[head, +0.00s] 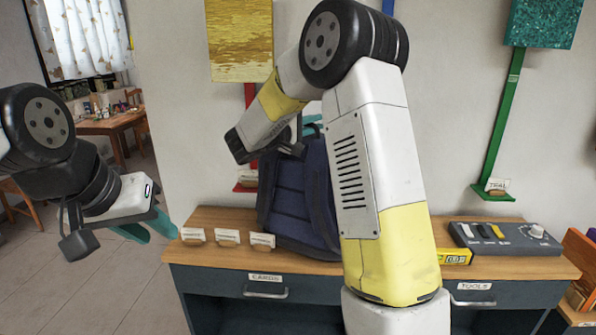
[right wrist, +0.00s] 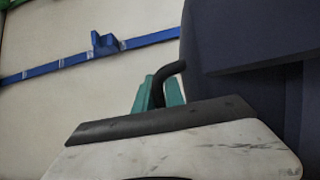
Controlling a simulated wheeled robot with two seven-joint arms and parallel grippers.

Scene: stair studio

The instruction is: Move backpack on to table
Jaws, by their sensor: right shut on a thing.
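The dark navy backpack (head: 293,195) is upright at the wooden-topped table (head: 215,218), behind my right arm. Its lower edge shows over the tabletop; I cannot tell whether it bears its full weight there. My right arm hides its right side. My right gripper (head: 308,126) is at its top, mostly hidden by the wrist. In the right wrist view, the teal fingers (right wrist: 158,94) are shut on the black handle loop (right wrist: 172,72), with the navy fabric (right wrist: 245,60) beside them. My left gripper (head: 148,229) is open and empty, left of the table's edge.
Several small label cards (head: 227,237) stand along the table's front left. A grey switch box (head: 505,239) and a yellow box (head: 455,257) lie on the right. Drawers (head: 265,290) are below. A wooden crate (head: 580,300) is at far right.

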